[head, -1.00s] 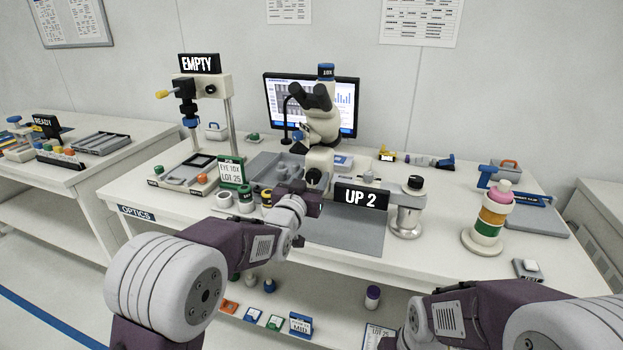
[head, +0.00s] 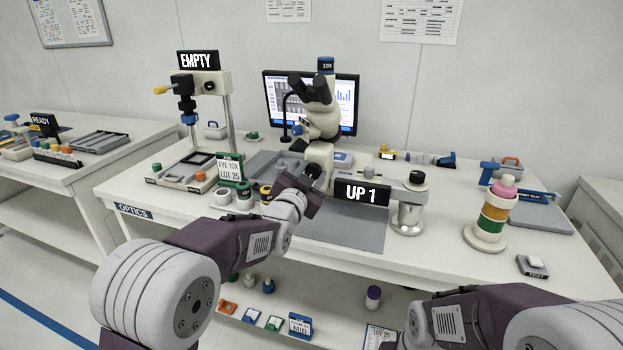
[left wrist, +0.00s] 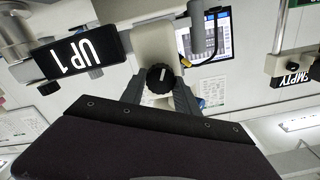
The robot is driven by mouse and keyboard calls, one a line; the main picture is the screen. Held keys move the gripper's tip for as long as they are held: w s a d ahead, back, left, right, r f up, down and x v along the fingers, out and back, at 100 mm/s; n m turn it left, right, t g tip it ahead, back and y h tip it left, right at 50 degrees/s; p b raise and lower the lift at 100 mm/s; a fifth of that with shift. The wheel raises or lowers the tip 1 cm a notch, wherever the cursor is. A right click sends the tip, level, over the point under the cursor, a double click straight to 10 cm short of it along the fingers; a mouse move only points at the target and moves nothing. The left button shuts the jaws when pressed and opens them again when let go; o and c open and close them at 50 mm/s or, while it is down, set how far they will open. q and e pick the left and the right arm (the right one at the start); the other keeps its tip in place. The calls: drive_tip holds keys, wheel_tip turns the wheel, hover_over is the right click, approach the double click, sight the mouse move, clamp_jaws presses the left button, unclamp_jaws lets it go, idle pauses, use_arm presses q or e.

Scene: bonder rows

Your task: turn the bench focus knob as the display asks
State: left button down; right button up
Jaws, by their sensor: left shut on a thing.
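The focus knob (left wrist: 160,78) is black with a white pointer mark, on the pale microscope stand (head: 321,155). My left gripper (left wrist: 160,88) has its two fingers on either side of the knob and is shut on it. In the head view my left gripper (head: 312,180) reaches the front of the stand and largely hides the knob. The black display (head: 361,193) reads "UP 1", and it also shows in the left wrist view (left wrist: 82,52). My right arm shows at the lower right of the head view, but its gripper is out of frame.
A stack of coloured rings (head: 490,213) stands at the right of the bench. White and dark-lidded jars (head: 245,196) stand left of my left gripper, beside a green-framed "EYE 10X LOT 25" sign (head: 230,168). A grey mat (head: 345,228) lies clear in front.

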use_arm(q)
drive_tip(key=m+b, duration=0.1)
drive_tip(key=m, duration=0.2)
drive_tip(key=m+b, duration=0.1)
drive_tip(key=m, duration=0.2)
drive_tip(key=shift+d+f, duration=0.1)
drive_tip(key=shift+f, duration=0.1)
drive_tip(key=m+b, duration=0.2)
drive_tip(key=m, duration=0.4)
drive_tip(key=shift+m, duration=0.3)
drive_tip(key=c, duration=0.9)
unclamp_jaws()
drive_tip(key=shift+s, duration=0.1)
drive_tip(key=v, duration=0.9)
